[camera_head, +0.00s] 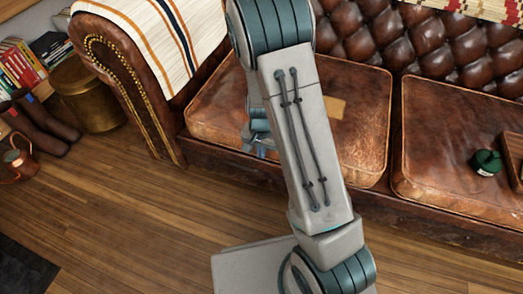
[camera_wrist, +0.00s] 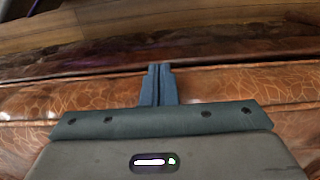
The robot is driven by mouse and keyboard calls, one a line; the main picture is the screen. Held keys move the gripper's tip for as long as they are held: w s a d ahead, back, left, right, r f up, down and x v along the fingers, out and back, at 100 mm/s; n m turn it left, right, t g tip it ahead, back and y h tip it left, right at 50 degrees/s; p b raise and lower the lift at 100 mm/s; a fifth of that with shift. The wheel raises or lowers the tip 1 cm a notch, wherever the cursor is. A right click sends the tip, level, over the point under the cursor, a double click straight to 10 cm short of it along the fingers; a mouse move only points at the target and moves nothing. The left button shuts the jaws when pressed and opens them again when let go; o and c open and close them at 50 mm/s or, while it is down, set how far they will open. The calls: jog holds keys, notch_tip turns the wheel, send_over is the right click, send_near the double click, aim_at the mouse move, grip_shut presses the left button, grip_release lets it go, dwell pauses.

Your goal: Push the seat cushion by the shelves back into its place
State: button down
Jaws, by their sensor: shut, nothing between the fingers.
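The seat cushion by the shelves (camera_head: 222,98) is brown worn leather and lies at the left end of the sofa, beside the rolled armrest. My arm crosses in front of it and hides its middle. My gripper (camera_head: 262,150) shows only partly beside the arm, low over the cushion's front edge. In the wrist view the gripper (camera_wrist: 160,69) is shut and empty, its fingertips at a cushion edge (camera_wrist: 230,88). I cannot tell whether they touch it. A narrow gap separates this cushion from the right seat cushion (camera_head: 440,130).
A green bottle (camera_head: 486,162) and a wooden tray (camera_head: 514,150) rest on the right cushion. A striped throw (camera_head: 150,35) covers the armrest (camera_head: 120,75).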

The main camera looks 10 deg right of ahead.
jog(key=s+d+r+n+t+p, duration=0.1)
jog(key=s+r+n+p, duration=0.1)
jog(key=s+r+p, duration=0.4)
jog(key=s+d+r+n+t+p, duration=0.1)
jog(key=s+r+p, duration=0.5)
jog(key=r+p, duration=1.1)
jog(key=s+d+r+n+p, duration=0.1)
jog(key=s+r+n+p, duration=0.2)
jog(key=r, duration=3.4)
jog(key=shift+s+r+t+p, duration=0.4)
jog(key=shift+s+p, duration=1.35)
jog(key=shift+p, duration=2.65)
